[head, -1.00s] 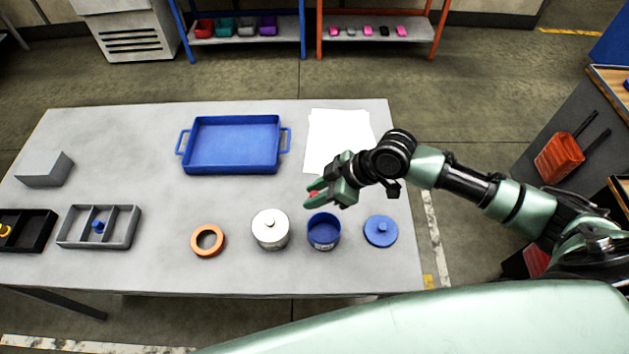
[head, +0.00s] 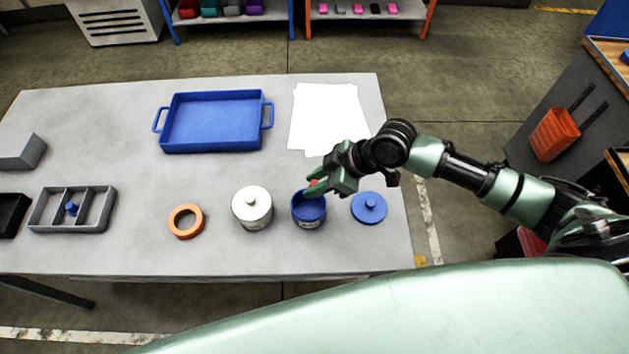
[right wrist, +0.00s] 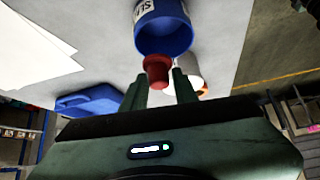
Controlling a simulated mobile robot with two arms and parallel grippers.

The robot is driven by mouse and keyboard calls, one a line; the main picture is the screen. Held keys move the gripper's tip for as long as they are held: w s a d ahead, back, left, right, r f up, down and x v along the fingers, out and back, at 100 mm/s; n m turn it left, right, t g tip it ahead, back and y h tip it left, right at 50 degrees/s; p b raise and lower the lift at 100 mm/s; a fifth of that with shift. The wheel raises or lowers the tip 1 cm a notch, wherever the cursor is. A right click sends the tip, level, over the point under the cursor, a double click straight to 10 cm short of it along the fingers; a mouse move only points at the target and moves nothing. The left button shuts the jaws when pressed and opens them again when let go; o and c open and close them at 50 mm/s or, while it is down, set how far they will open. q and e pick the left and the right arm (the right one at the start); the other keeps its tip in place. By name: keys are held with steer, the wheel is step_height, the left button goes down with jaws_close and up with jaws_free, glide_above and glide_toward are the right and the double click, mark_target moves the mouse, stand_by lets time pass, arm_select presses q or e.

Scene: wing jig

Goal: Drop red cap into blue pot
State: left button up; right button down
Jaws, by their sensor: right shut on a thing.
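The blue pot (head: 309,209) stands open, without its lid, near the front of the table, between a white pot and a blue lid. My right gripper (head: 314,188) is over the pot's back rim, shut on the red cap (head: 313,183). In the right wrist view the red cap (right wrist: 157,70) sits between the fingertips (right wrist: 159,86), and the mouth of the blue pot (right wrist: 164,36) is just beyond it. The cap looks close to the pot's rim; I cannot tell whether they touch. My left gripper is not in view.
A white lidded pot (head: 252,207) stands left of the blue pot and a blue lid (head: 369,207) lies right of it. An orange ring (head: 186,221), a grey divided tray (head: 103,222), a blue tray (head: 166,140) and white paper (head: 325,115) are also on the table (head: 130,180).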

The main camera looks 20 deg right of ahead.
steer(key=c, duration=1)
jaws_free()
steer(key=shift+d+r, duration=0.1)
steer(key=shift+b+v, duration=0.75)
steer(key=shift+v, duration=3.05)
